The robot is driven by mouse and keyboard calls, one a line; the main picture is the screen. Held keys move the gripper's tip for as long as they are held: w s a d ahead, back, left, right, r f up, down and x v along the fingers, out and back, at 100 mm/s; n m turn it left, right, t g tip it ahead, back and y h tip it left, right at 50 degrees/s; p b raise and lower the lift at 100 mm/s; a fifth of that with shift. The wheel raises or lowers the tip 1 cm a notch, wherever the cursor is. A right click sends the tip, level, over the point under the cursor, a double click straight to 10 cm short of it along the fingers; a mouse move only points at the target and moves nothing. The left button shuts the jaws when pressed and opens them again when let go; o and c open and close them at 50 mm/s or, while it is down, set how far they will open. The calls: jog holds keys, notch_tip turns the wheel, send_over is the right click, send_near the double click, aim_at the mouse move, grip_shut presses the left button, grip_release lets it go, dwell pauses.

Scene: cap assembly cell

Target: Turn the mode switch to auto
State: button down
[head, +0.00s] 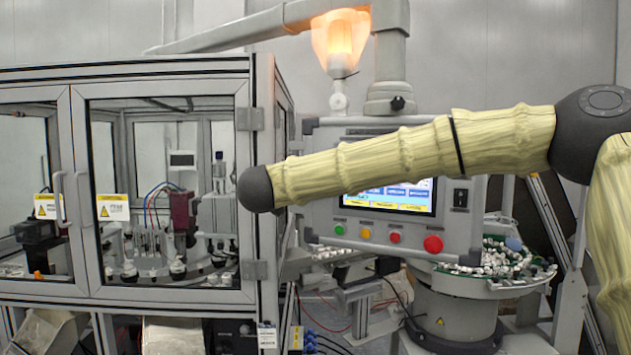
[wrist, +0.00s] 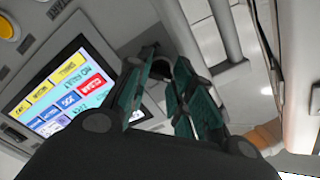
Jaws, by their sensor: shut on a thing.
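The control panel with its lit screen (head: 395,194) stands in the middle of the head view, partly behind my arm. My gripper (wrist: 164,74) shows in the wrist view, its teal fingers closed beside the screen (wrist: 65,88). The fingers are shut on a small dark knob, the mode switch (wrist: 161,67), mostly hidden between the fingertips. Its marks and the position it points to cannot be read. In the head view my gripper and the switch are hidden behind my arm.
A red button (head: 433,244) and smaller buttons line the panel's lower edge. A glazed machine enclosure (head: 165,88) fills the left. A bowl of caps (head: 500,284) stands below the panel at right. An orange lamp (head: 340,40) is above the panel.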

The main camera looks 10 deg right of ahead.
jog(key=m+b, duration=0.5)
jog(key=b, duration=0.3)
jog(key=m+b, duration=0.6)
jog(key=b, duration=0.3)
jog(key=m+b, duration=0.6)
jog(key=b, duration=0.2)
jog(key=shift+f+b, duration=0.3)
jog(key=shift+b, duration=0.05)
jog(key=shift+r+m, duration=0.1)
jog(key=shift+m, duration=0.2)
jog(key=c, duration=1.2)
grip_release()
jog(key=shift+c, duration=0.2)
jog(key=shift+r, duration=0.1)
jog(key=v, duration=1.2)
